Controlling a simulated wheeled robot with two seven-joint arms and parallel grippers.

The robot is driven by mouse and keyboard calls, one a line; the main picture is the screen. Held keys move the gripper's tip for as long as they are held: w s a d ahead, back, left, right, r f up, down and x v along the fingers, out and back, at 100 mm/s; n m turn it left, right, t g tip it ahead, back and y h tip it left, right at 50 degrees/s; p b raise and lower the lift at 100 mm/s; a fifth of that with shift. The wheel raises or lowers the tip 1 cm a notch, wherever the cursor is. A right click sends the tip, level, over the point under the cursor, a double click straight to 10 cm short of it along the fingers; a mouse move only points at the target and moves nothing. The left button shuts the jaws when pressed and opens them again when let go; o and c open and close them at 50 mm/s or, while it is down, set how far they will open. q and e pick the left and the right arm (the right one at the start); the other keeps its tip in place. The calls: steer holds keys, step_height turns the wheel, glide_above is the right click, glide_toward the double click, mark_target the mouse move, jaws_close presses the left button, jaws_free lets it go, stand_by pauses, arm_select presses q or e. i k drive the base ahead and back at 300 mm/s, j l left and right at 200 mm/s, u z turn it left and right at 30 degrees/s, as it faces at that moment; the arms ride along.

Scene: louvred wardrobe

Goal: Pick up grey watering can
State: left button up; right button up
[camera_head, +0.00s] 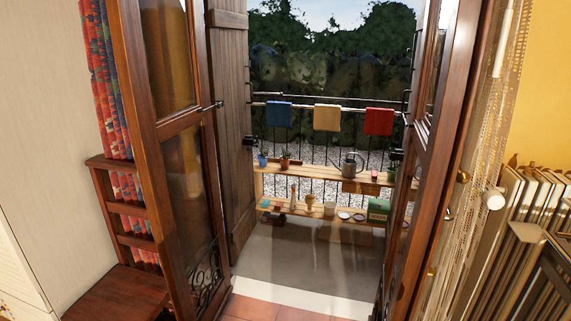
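The grey watering can (349,166) stands upright on the upper board of a two-tier wooden shelf on the balcony, beyond the open doors. It is small and far off, right of the shelf's middle, with its handle looping above it. Neither of my grippers shows in the head view, and nothing is touching the can that I can see.
Open brown doors stand at left (180,150) and right (430,160), with a gap between. Potted plants (285,159) share the upper board of the shelf (320,174); a green box (379,209) is below. The balcony floor (300,262) is clear. A wooden chair (120,295) is front left.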

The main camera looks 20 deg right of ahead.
mark_target(349, 170)
steer(key=i+u, duration=0.1)
steer(key=u, duration=0.35)
steer(key=l+u, duration=0.1)
steer(key=u, duration=0.35)
steer(key=i+l+u, duration=0.1)
steer(key=u, duration=0.35)
steer(key=i+l+u, duration=0.1)
steer(key=u, duration=0.35)
steer(key=l+u, duration=0.1)
steer(key=u, duration=0.35)
steer(key=i+l, duration=0.1)
steer(key=l, duration=0.6)
steer(key=i+l, duration=0.1)
steer(key=l, duration=0.6)
steer(key=l+z, duration=0.4)
steer(key=l, duration=2.45)
steer(key=l+z, duration=0.1)
steer(key=l, duration=1.4)
steer(key=l+z, duration=0.3)
steer(key=z, duration=0.2)
steer(key=i+l+z, duration=0.15)
steer(key=z, duration=0.3)
steer(key=i+l, duration=0.05)
steer(key=l, duration=0.05)
